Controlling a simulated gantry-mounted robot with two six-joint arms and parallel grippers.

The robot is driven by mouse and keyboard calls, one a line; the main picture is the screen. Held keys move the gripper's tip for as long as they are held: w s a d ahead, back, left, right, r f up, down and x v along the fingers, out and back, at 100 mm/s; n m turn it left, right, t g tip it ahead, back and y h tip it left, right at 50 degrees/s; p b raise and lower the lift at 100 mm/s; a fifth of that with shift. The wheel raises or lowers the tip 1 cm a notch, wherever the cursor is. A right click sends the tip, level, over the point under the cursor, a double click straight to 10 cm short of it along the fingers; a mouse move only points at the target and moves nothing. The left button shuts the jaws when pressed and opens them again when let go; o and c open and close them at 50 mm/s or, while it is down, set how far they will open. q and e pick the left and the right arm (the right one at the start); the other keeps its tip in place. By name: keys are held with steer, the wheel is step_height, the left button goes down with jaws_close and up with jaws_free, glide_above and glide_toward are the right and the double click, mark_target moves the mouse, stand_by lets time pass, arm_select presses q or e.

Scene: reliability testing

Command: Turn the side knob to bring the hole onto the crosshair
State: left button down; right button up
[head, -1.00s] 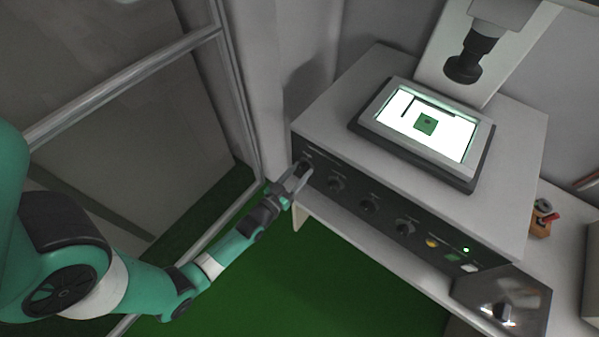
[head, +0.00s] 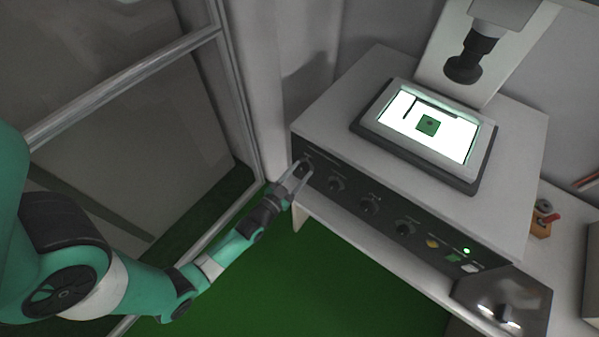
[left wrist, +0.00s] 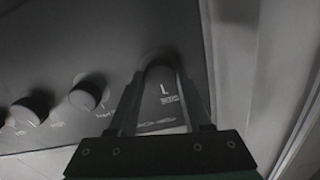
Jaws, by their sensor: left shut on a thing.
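My left gripper (head: 297,176) is at the left end of the machine's dark front panel. In the left wrist view its two fingers (left wrist: 160,92) are shut on the round dark knob (left wrist: 160,70), one on each side, and partly cover it. On the machine's top, a green square plate (head: 428,126) with a small dark hole (head: 431,123) lies on the bright lit stage (head: 455,140). I cannot make out a crosshair. My right gripper is not in view.
Several more knobs (head: 370,205) run along the panel, then a yellow button (head: 432,243) and a green light (head: 466,251). A dark lens (head: 466,66) hangs above the stage's far edge.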

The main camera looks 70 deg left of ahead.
arm_select(q)
steer(key=shift+c, duration=1.7)
jaws_free()
steer(key=shift+s, duration=0.1)
steer(key=p+v, duration=0.1)
steer(key=v, duration=1)
steer(key=shift+s+d, duration=0.2)
